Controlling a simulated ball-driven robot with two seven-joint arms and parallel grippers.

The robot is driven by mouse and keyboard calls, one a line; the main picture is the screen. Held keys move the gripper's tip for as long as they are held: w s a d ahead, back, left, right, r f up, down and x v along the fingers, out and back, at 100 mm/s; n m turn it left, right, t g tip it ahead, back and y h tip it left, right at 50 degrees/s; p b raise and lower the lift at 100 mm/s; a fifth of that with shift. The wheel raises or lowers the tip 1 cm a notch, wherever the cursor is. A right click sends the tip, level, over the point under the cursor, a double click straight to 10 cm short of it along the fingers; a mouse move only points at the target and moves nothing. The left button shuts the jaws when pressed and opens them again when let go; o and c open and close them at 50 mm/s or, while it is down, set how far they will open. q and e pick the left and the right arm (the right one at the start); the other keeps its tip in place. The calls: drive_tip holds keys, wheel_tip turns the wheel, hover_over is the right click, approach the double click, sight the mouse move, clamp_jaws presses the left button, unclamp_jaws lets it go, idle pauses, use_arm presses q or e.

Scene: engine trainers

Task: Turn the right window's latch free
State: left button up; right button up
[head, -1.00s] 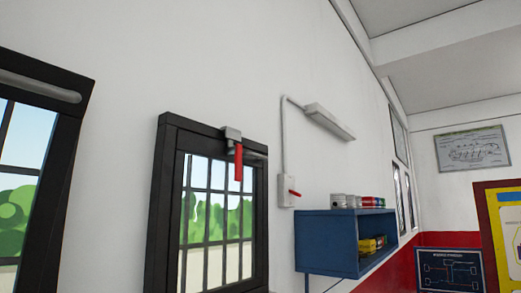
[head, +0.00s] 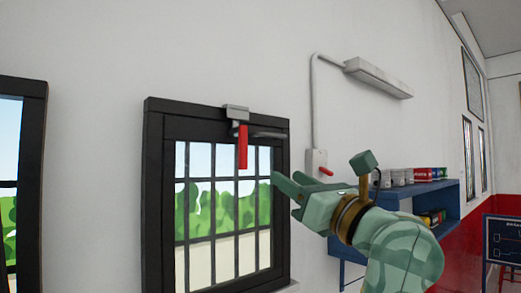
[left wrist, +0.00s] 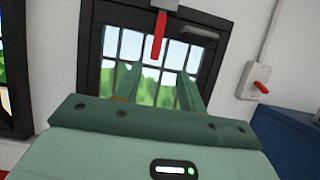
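The right window (head: 154,200) has a dark frame with bars. Its latch has a grey block (head: 236,112) at the top of the frame and a red handle (head: 243,148) hanging straight down. The red handle also shows in the left wrist view (left wrist: 159,36), at the top. My left gripper (head: 286,195) is in front of the window's right side, below and to the right of the handle. In the left wrist view its two fingers (left wrist: 158,75) are apart with nothing between them, pointing at the window below the handle. My right gripper is not in view.
A grey bar (head: 268,134) runs right from the latch. A switch box with a red lever (head: 317,164) is on the wall to the right, with a lamp (head: 380,77) above. A blue shelf (head: 452,193) holds cans and boxes. Another window (head: 33,150) is at left.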

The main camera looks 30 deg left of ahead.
sight(245, 151)
use_arm(q)
drive_tip(key=p+x, duration=0.5)
drive_tip(key=x, duration=0.6)
drive_tip(key=shift+a+r, duration=0.1)
drive_tip(key=shift+r, duration=0.15)
drive_tip(key=x, duration=0.1)
drive_tip(key=p+x, duration=0.2)
drive_tip(key=x, duration=0.1)
drive_tip(key=shift+s+a, duration=0.25)
drive_tip(key=shift+s, duration=0.1)
drive_tip(key=shift+w+a+p, duration=0.15)
drive_tip(key=shift+a+p, duration=0.05)
drive_tip(key=shift+p, duration=0.1)
drive_tip(key=shift+w, duration=0.25)
drive_tip(key=shift+s+a, duration=0.1)
clamp_jaws()
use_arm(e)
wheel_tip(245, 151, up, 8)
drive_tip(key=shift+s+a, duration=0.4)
